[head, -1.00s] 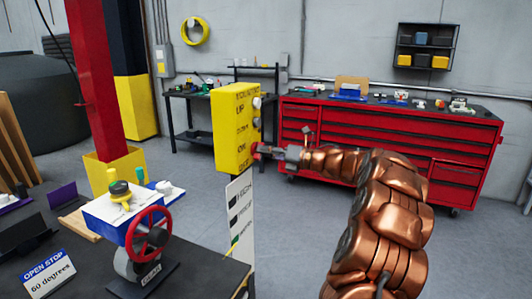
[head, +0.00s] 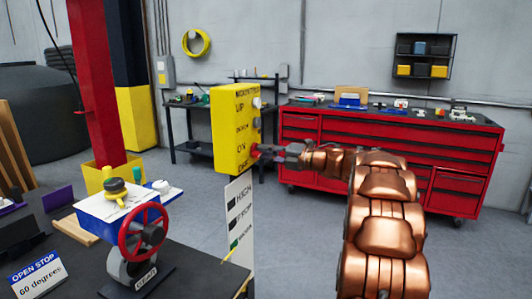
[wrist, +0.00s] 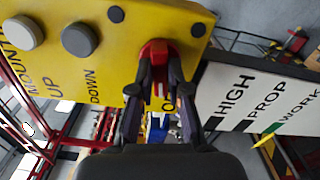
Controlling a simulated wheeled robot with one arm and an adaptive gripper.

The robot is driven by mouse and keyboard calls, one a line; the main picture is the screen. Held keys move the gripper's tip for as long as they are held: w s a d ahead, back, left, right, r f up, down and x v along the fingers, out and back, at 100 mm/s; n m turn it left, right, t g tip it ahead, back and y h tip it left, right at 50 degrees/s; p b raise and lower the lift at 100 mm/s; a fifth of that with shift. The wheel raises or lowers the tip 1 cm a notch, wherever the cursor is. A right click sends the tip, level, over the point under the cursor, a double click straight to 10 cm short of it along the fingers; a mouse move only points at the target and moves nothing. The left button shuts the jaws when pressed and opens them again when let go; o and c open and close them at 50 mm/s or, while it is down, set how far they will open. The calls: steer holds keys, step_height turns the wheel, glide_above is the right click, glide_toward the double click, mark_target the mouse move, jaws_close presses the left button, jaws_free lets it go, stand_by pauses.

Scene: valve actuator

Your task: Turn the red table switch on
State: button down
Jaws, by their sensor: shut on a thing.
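The yellow control box (head: 232,130) stands left of centre in the head view, above a white sign. Its red switch (wrist: 156,48) is a red knob near the end of the yellow face in the wrist view. My gripper (wrist: 160,68) reaches the box from the right, its two dark fingers shut on the red switch, one on each side. In the head view my gripper (head: 264,151) hides most of the knob. The switch's exact on or off position cannot be told.
A grey round button (wrist: 80,40) and a pale one (wrist: 22,34) sit on the same face. The white sign (head: 239,218) hangs below the box. A valve with a red handwheel (head: 143,232) stands on the dark table at front left. Grey floor is open ahead of the red cabinet.

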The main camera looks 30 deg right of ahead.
steer(key=shift+r+m+p, duration=0.1)
steer(key=shift+m+p, duration=4.5)
steer(key=shift+m, duration=0.6)
steer(key=c, duration=1.1)
jaws_free()
steer(key=shift+d, duration=0.15)
steer(key=v, duration=1.2)
